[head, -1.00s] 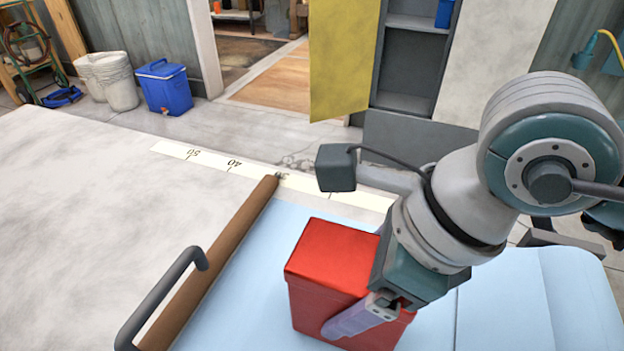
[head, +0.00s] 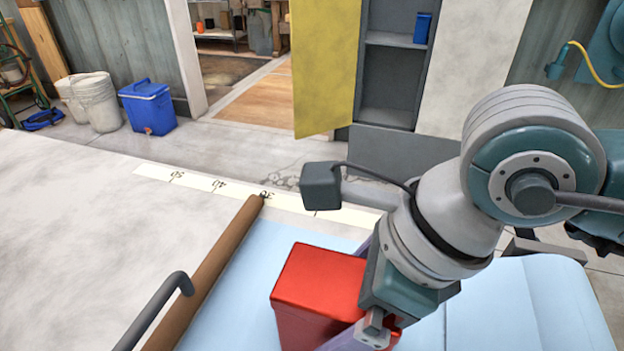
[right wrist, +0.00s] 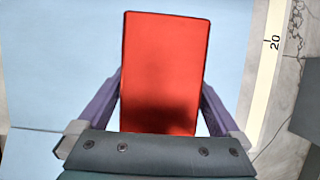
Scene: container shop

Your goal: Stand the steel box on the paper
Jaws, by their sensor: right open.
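A red box (head: 315,278), the only box on the table, stands on a light blue sheet (head: 257,250); I cannot tell whether it is steel or whether the sheet is paper. My right gripper (head: 343,292) comes in from the right, low at the box. In the right wrist view the red box (right wrist: 165,65) lies between the two purple fingers of the open gripper (right wrist: 160,88), with slim gaps beside it. The box's lower part is cut off by the frame edge in the head view. My left gripper is not in view.
A brown bar (head: 215,258) with a grey handle (head: 165,305) lies along the sheet's left edge. A white measuring strip (head: 215,186) runs along the table's far edge. The pale tabletop (head: 80,230) at left is clear.

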